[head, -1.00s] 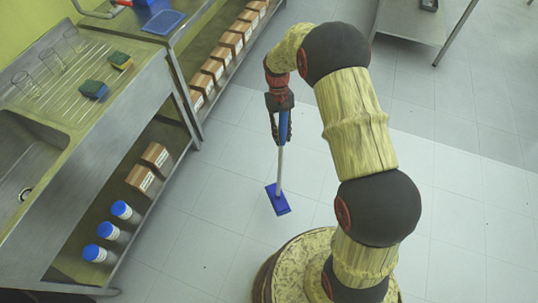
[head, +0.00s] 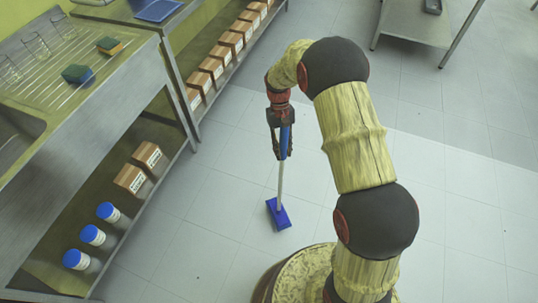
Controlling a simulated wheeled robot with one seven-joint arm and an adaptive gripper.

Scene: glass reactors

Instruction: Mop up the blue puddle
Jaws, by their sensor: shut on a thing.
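My gripper (head: 280,143) is shut on the blue upper handle of a mop (head: 280,185). The mop hangs down almost upright, with a pale grey shaft below the blue grip. Its flat blue mop head (head: 278,214) is at or just above the pale tiled floor (head: 210,235); I cannot tell whether it touches. No blue puddle shows on the visible floor. The floor right under the mop head and behind my arm is hidden.
A steel sink bench (head: 100,125) with glassware and two sponges (head: 77,74) stands at left. Its lower shelf holds blue-lidded jars (head: 92,235) and boxes (head: 131,178). More boxes (head: 222,58) line the shelf beyond. A steel table (head: 415,32) stands at upper right. Floor between is clear.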

